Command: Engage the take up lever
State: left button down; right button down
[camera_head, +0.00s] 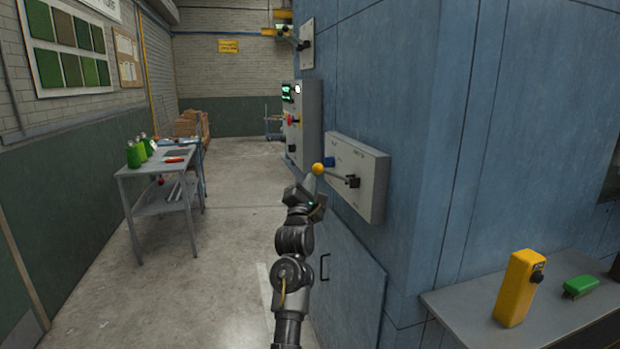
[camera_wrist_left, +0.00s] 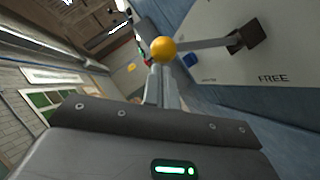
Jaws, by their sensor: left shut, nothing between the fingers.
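The take up lever (camera_head: 335,174) is a grey bar with a yellow ball knob (camera_head: 318,169) at its left end, on a pale panel (camera_head: 371,198) fixed to the blue machine. It points left from a dark pivot block. My left gripper (camera_head: 310,182) is shut and empty, with its fingertips just by the knob. In the left wrist view the knob (camera_wrist_left: 163,50) is at the tips of the shut fingers (camera_wrist_left: 158,82); I cannot tell if they touch. The word FREE shows on the panel there. My right gripper is not in view.
A control box (camera_head: 306,125) with a red button is on the machine behind the lever panel. A grey bench (camera_head: 455,305) at the right holds a yellow device (camera_head: 519,288) and a green block (camera_head: 580,287). A table with green bottles (camera_head: 134,156) stands left; the floor between is clear.

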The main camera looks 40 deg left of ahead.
aim_at(314, 167)
pick_arm(q)
jog(key=shift+w, duration=0.1)
jog(key=r+m+h+p, duration=0.1)
jog(key=p, duration=0.1)
jog(key=r+m+h+p, duration=0.1)
jog(key=r+p, duration=0.1)
jog(key=shift+w+d+m, duration=0.1)
jog(key=shift+w+m, duration=0.1)
jog(key=shift+m, duration=0.1)
jog(key=shift+f, duration=0.15)
